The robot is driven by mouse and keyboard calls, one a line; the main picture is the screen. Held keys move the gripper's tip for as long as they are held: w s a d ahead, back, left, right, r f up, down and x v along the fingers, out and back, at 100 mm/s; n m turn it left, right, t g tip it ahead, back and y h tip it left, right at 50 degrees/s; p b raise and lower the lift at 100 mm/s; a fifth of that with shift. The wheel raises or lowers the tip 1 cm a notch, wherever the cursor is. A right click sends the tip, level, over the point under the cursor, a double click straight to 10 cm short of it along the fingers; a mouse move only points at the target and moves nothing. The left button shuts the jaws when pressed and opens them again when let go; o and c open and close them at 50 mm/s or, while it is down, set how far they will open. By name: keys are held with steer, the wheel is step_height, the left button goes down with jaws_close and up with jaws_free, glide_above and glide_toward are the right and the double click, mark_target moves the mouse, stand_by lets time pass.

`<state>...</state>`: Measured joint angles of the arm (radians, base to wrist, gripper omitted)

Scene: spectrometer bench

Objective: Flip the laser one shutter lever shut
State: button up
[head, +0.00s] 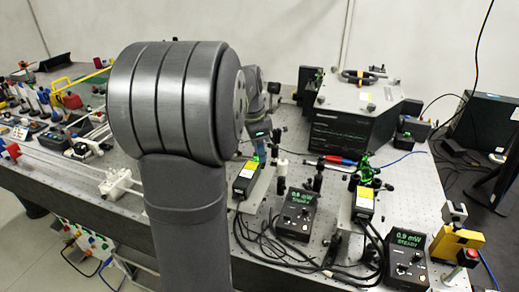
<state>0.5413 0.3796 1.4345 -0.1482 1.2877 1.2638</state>
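Two black laser modules with yellow labels stand on the bench, a left one (246,179) and a right one (365,198). I cannot read which is laser one, and no shutter lever can be made out. My large grey arm link covers the middle left of the view. My gripper (257,148) is small and mostly lost behind the arm, near the far end of the left laser. Its fingers cannot be made out, nor whether it touches anything.
A control box (298,213) with a green display stands right of the left laser. Another box (405,258) reads 0.9 mW, STEADY. Black cables loop between them. A large black instrument (354,118) stands behind. A yellow block with a red button (458,245) sits at the right edge.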

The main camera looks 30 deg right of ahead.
step_height(320, 180, up, 17)
steer(key=a, duration=0.2)
steer(key=shift+w+a+r, duration=0.15)
steer(key=shift+w+a, duration=0.15)
steer(key=shift+w, duration=0.05)
stand_by(0.5)
steer(key=d+f, duration=0.1)
steer(key=f, duration=1)
steer(key=d+f, duration=0.1)
steer(key=f, duration=0.5)
steer(key=shift+s+d+f, duration=0.2)
steer(key=shift+s+d, duration=0.1)
steer(key=shift+s, duration=0.05)
